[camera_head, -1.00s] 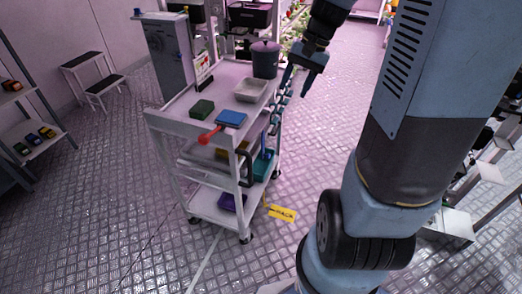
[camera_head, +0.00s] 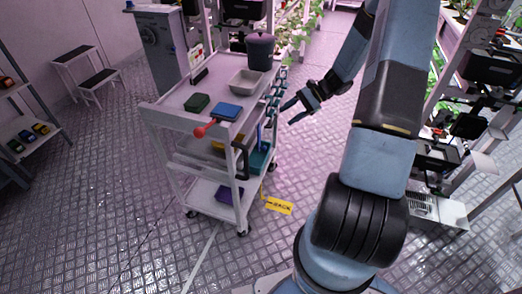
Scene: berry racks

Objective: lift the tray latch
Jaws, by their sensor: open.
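A white cart (camera_head: 158,116) stands left of centre in the head view. A red-ended lever (camera_head: 203,130) juts from its front top edge, beside a blue block (camera_head: 227,111). It may be the tray latch, but I cannot tell for certain. A black loop handle (camera_head: 240,160) is on the cart's near right corner. My gripper (camera_head: 288,114) is open and empty, to the right of the cart and apart from it. Its fingers point left toward the cart's right side. No separate latch is clear at this size.
A step stool (camera_head: 88,75) and a shelf (camera_head: 30,135) stand at left. A yellow floor sign (camera_head: 279,206) lies by the cart. Racks stand close at right.

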